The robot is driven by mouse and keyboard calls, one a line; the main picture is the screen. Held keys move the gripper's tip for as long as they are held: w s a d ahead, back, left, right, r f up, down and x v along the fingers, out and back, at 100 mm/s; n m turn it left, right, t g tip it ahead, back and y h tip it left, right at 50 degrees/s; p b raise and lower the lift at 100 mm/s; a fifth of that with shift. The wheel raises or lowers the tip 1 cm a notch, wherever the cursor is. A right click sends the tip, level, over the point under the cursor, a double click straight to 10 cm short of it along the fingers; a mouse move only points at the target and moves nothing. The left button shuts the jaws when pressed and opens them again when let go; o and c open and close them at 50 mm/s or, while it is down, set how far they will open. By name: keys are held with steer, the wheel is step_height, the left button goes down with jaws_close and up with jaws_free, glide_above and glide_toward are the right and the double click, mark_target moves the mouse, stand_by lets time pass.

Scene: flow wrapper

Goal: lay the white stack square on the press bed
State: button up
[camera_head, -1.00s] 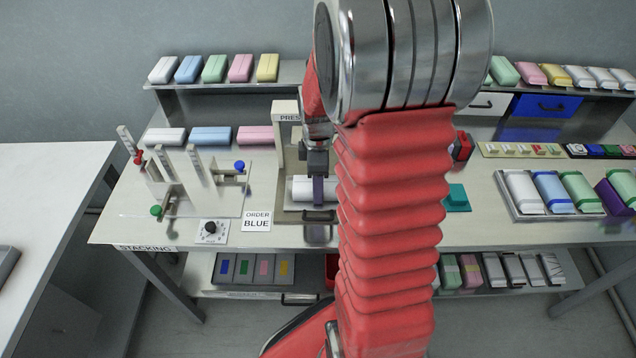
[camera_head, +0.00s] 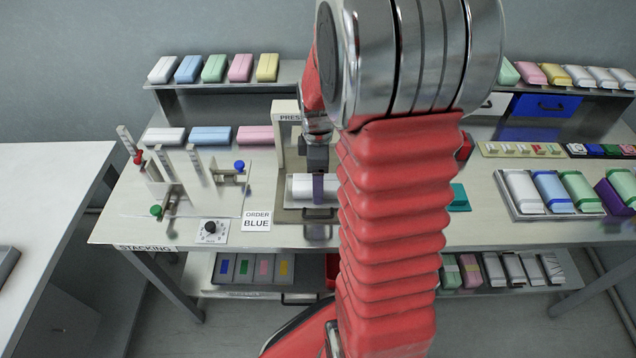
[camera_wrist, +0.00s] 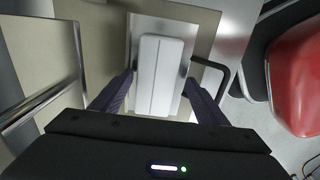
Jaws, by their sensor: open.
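The white stack (camera_head: 301,183) lies on the press bed (camera_head: 290,215), under the frame marked PRESS. In the wrist view the white stack (camera_wrist: 160,70) lies lengthwise between my fingers on the metal bed plate (camera_wrist: 203,32). Its long sides look roughly in line with the plate's edges, but I cannot tell whether it is exactly square. My gripper (camera_wrist: 160,92) is open, one finger on each side of the stack, with small gaps visible. In the head view my gripper (camera_head: 318,188) is at the stack, and my arm hides the right part of the press.
A stacking fixture (camera_head: 195,180) with upright posts stands left of the press. An ORDER BLUE card (camera_head: 256,221) and a dial (camera_head: 211,231) lie in front. A black handle (camera_wrist: 222,75) stands close to my right finger. A tray (camera_head: 508,204) of stacks is at right.

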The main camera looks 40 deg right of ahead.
step_height(320, 180, up, 12)
stand_by(0.5)
stand_by(0.5)
